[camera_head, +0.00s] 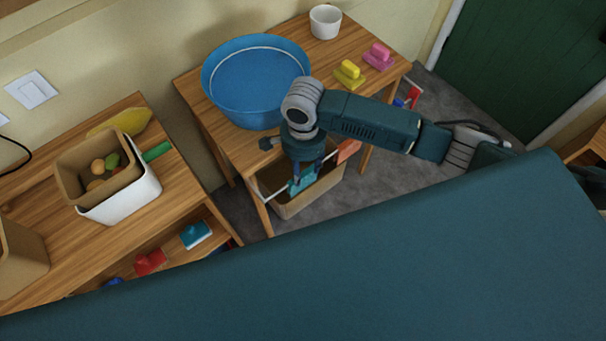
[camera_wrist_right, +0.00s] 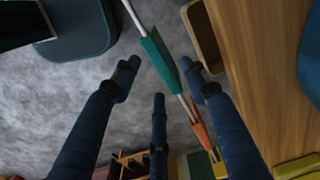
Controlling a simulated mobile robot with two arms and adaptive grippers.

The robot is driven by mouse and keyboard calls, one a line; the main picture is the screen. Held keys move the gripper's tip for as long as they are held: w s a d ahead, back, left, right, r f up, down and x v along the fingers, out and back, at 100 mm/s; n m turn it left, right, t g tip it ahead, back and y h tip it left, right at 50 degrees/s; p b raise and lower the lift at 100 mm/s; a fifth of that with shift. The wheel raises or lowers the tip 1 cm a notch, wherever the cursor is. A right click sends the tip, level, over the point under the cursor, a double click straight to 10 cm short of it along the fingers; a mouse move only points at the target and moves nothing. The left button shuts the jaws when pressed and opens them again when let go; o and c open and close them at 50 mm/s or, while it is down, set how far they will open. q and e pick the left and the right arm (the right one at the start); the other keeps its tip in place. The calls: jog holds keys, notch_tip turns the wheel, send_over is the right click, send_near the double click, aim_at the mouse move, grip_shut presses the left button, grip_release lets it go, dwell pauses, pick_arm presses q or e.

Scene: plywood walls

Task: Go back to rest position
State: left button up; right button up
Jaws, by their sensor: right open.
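My right arm comes in from the right in the head view. Its gripper (camera_head: 305,172) points down over a brown bin (camera_head: 318,196) beside the wooden table. In the right wrist view the gripper's dark blue fingers (camera_wrist_right: 160,85) are spread apart. A teal piece with a pale handle (camera_wrist_right: 162,62) passes between or behind them; I cannot tell whether any finger touches it. The teal piece also shows below the fingers in the head view (camera_head: 302,183). My left gripper is not in view.
The table (camera_head: 232,140) holds a blue basin (camera_head: 255,85), a white cup (camera_head: 325,21), a yellow brush (camera_head: 349,74) and a pink brush (camera_head: 379,57). An orange piece (camera_head: 348,150) rises by the bin. A shelf (camera_head: 60,250) with containers stands left. Grey floor (camera_head: 375,185) is open right of the bin.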

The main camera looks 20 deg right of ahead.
notch_tip(320, 180, up, 6)
jog(key=s+a+f+n+t+y, duration=0.2)
jog(key=s+a+n+y, duration=0.1)
jog(key=s+a+n, duration=0.6)
jog(key=s+d+n+t+h, duration=0.1)
jog(key=s+d+n, duration=0.25)
jog(key=d, duration=0.45)
jog(key=s+d+n+t+h, duration=0.1)
jog(key=s+d+n+h, duration=0.15)
jog(key=s+d, duration=0.4)
notch_tip(320, 180, down, 28)
jog(key=s+d+f+n+g, duration=0.1)
jog(key=s+d+g, duration=0.1)
jog(key=s+d+f+g, duration=0.1)
jog(key=s+d+f, duration=0.1)
jog(key=s+f, duration=1.1)
jog(key=shift+s+d, duration=0.35)
jog(key=shift+s, duration=0.9)
